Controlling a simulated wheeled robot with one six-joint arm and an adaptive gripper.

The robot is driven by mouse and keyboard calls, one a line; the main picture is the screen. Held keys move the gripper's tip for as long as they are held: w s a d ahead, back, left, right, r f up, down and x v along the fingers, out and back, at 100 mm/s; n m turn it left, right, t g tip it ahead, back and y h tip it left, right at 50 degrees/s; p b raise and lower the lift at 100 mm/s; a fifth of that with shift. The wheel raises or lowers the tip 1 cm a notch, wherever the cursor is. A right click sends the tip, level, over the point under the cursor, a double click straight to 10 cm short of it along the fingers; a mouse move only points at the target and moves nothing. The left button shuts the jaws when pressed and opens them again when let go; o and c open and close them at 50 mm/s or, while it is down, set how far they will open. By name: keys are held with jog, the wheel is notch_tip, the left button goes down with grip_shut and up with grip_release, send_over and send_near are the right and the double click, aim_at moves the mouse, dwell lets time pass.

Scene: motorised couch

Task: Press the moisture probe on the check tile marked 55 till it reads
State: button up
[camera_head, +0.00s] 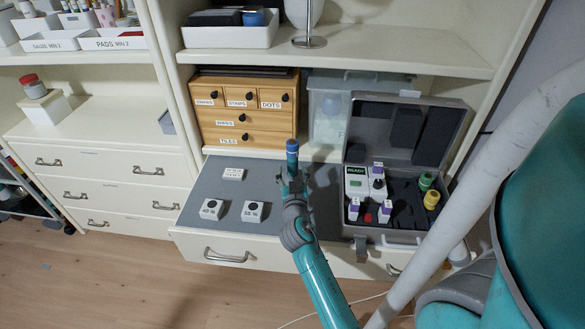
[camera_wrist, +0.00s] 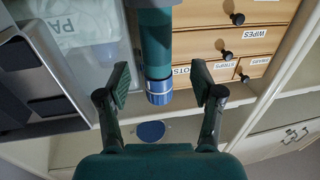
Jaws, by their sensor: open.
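Two white blocks with dark round faces lie in the open grey-lined drawer (camera_head: 230,248): a left block (camera_head: 211,209) and a right block (camera_head: 252,211). Their small markings are too blurred to tell which reads 55. The open grey case (camera_head: 407,158) at the drawer's right holds a unit with a green READY display (camera_head: 356,182). Next to it stands a white piece with a black top (camera_head: 377,186), perhaps the probe.
White pieces with purple labels (camera_head: 385,208) and green and yellow round items (camera_head: 431,199) sit in the case. A small labelled card (camera_head: 233,174) lies behind the blocks. A wooden drawer cabinet (camera_head: 243,108) and a clear bin (camera_head: 328,112) stand behind. Bare drawer lining surrounds the blocks.

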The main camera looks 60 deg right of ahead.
aim_at(293, 163)
jog(key=shift+x, duration=2.9)
jog(key=shift+s+r, duration=0.1)
jog(key=shift+s, duration=0.1)
jog(key=shift+c, duration=0.2)
grip_shut()
